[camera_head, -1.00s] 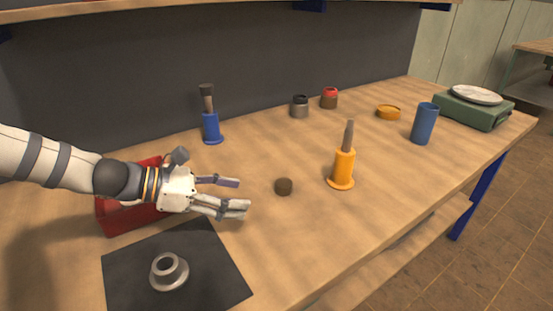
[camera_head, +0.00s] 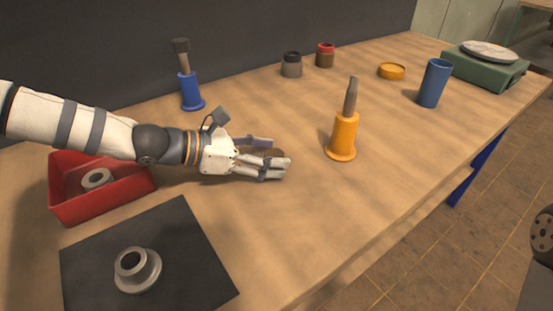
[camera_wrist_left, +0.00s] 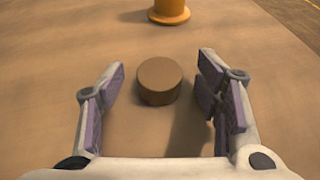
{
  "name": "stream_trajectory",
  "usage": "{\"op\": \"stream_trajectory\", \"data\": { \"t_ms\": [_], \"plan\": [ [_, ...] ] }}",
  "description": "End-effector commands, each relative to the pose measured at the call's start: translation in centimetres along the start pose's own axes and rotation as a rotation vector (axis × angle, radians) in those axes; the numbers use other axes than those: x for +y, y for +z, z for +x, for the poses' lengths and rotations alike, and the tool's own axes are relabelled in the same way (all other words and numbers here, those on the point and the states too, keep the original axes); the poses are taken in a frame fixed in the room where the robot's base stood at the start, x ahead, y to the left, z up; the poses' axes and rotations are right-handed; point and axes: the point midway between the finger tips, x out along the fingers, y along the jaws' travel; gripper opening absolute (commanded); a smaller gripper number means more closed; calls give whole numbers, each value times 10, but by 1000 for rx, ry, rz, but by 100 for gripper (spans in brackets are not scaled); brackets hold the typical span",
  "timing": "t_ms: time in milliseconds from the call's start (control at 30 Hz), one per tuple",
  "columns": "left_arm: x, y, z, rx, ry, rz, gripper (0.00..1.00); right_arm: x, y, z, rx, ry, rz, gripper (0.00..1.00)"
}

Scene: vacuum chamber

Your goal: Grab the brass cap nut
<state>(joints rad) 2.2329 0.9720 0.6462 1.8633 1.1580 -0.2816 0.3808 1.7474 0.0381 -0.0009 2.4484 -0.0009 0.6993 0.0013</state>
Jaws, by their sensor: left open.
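The brass cap nut (camera_wrist_left: 159,81) looks like a short, dull brown round piece lying on the wooden bench. My left gripper (camera_head: 272,157) is open and low over the bench, its fingers pointing right. In the left wrist view the nut stands between the two spread fingers, near their tips, with a gap on both sides. In the head view the fingers partly hide the nut (camera_head: 273,153).
An orange holder (camera_head: 343,135) with an upright tool stands just beyond the fingertips. A blue holder (camera_head: 191,92) stands behind my left arm. A red bin (camera_head: 100,205) and a dark mat (camera_head: 190,255) with a grey flanged part (camera_head: 138,270) are near. Bench front is clear.

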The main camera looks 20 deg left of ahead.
Motion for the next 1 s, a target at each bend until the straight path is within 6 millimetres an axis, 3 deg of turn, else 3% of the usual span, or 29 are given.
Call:
{"op": "stream_trajectory", "data": {
  "t_ms": [167,367,400,767,933,1000],
  "plan": [
    [0,2,0,0,1,4,58,0,-1,-1,3,0,0,65],
    [0,2,0,0,1,4,17,0,-1,-1,3,0,-1,65],
    [0,2,0,0,1,4,15,0,-1,-1,3,0,-1,65],
    [0,8,-2,-2,1,6,15,0,-2,-4,9,0,-1,65],
    [0,39,-15,-8,3,16,14,0,-8,-16,44,-2,0,65],
    [-14,53,-24,-12,3,11,14,-1,-12,-23,63,-3,0,65]
  ]
}}
